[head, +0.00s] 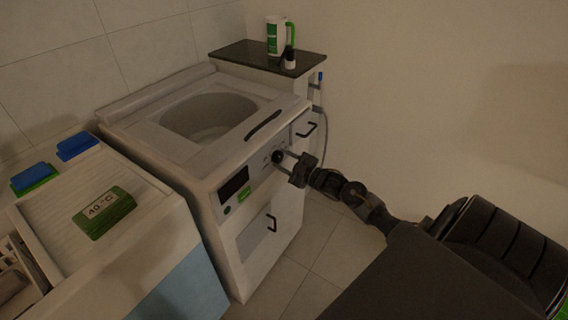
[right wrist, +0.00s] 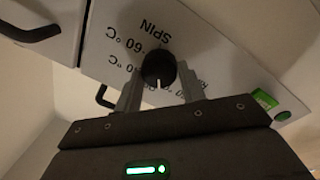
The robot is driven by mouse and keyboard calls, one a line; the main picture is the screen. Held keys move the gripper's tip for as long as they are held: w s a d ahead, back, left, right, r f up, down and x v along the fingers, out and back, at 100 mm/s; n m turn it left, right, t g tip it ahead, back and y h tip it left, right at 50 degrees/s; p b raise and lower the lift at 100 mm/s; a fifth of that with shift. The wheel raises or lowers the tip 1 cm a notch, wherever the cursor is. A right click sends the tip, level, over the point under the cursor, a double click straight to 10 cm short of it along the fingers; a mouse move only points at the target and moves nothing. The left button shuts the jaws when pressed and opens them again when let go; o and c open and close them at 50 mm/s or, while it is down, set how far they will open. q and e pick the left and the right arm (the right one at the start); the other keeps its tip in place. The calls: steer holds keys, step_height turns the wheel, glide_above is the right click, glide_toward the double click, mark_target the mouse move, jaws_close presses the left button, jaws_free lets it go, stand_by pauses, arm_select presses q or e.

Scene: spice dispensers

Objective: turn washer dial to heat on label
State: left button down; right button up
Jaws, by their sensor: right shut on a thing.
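The washer (head: 180,160) stands mid-view in the head view, with its round black dial (head: 278,157) on the front panel. In the right wrist view the dial (right wrist: 158,66) has a white pointer mark toward the picture's bottom. Printed labels around it look upside down and include SPIN and 60 °C; others are partly hidden by my fingers. My right gripper (head: 283,159) is shut on the dial, one finger on each side. A heat label (head: 101,208) reading 40 °C lies on a green stack at left. My left gripper is not in view.
A white cabinet (head: 160,222) with a ribbed top holds blue and green sponges (head: 77,145). A dark-topped side stand (head: 235,54) bears a white and green bottle (head: 275,38) and a small dark-capped bottle (head: 289,61). Tiled floor (head: 322,250) is clear in front.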

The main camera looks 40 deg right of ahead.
steer(key=shift+f+n+b, duration=0.15)
steer(key=shift+n+b, duration=0.25)
steer(key=shift+n, duration=0.7)
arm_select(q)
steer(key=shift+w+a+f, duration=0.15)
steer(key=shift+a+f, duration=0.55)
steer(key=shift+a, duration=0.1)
arm_select(e)
steer(key=shift+n, duration=0.7)
arm_select(q)
steer(key=shift+b, duration=0.35)
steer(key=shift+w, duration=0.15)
arm_select(e)
steer(key=o, duration=1)
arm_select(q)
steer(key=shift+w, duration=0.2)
